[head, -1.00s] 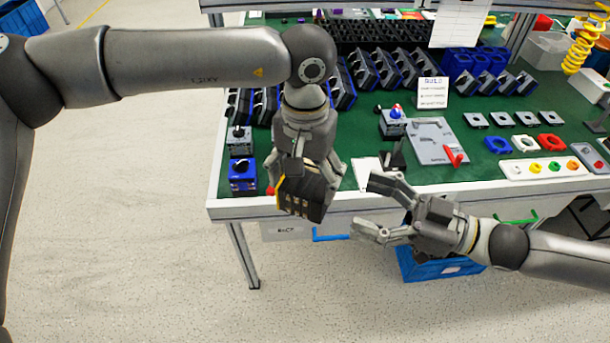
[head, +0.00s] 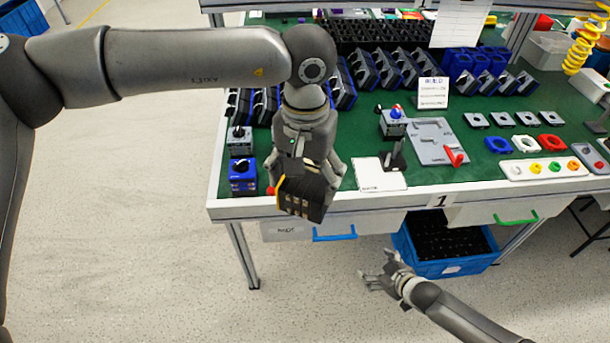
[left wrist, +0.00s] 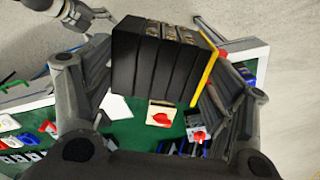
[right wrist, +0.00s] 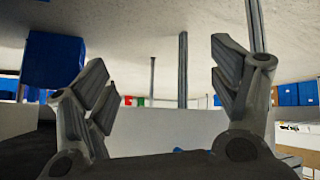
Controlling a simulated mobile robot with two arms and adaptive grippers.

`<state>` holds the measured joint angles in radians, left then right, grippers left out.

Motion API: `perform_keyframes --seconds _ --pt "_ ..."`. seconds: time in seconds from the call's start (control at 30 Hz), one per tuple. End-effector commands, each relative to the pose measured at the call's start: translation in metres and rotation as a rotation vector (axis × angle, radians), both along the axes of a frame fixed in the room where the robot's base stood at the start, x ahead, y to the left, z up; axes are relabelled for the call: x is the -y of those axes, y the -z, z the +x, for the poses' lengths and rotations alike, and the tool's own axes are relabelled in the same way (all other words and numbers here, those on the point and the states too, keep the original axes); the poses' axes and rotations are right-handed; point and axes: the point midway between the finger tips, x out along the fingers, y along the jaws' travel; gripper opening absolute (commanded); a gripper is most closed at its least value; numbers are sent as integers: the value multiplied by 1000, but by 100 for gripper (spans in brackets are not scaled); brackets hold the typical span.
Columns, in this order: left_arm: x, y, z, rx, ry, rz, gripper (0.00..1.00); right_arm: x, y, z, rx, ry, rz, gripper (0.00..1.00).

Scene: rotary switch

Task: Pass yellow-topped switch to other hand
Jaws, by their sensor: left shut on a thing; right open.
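The yellow-topped switch is a black block with a yellow edge strip and light metal terminals (head: 300,197). My left gripper (head: 308,180) is shut on it and holds it at the table's front edge in the head view. In the left wrist view the black switch (left wrist: 160,62) sits between both fingers, its yellow strip (left wrist: 208,70) towards the right finger. My right gripper (head: 376,275) is open and empty, lower and to the right, below table height. Its spread fingers (right wrist: 165,95) show nothing between them in the right wrist view.
The green-topped workbench (head: 345,203) holds rows of switches, a grey fixture (head: 437,140) with a red handle and a button panel (head: 545,169). A blue crate (head: 445,268) of black parts stands under the drawers (head: 500,212), near my right gripper. Floor at the left is clear.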

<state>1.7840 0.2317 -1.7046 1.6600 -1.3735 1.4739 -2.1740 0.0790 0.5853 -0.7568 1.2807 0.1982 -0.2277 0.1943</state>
Motion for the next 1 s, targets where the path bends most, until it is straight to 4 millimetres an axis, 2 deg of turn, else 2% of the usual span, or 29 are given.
perform_keyframes --seconds 0.03,0.17,0.2,0.37,0.5,0.7,0.8,0.9,1.0 --pt "0 -1 0 1 0 0 46 7 27 -18 -43 47 -9 82" --pt "0 -1 0 1 0 0 46 24 78 -63 -136 138 -41 82" --pt "0 -1 0 1 0 0 46 28 93 -79 -168 162 -49 82" --pt "0 -1 0 1 0 0 46 35 143 -151 -296 242 -75 82" --pt "0 -1 0 1 0 0 46 34 176 -219 -410 298 -91 82" --pt "0 -1 0 1 0 0 46 21 207 -313 -562 353 -104 82" --pt "0 -1 0 1 0 0 46 13 215 -349 -620 369 -106 82" --pt "0 -1 0 1 0 0 46 7 219 -374 -659 381 -106 82" --pt "0 -1 0 1 0 0 46 4 221 -389 -682 385 -107 82"
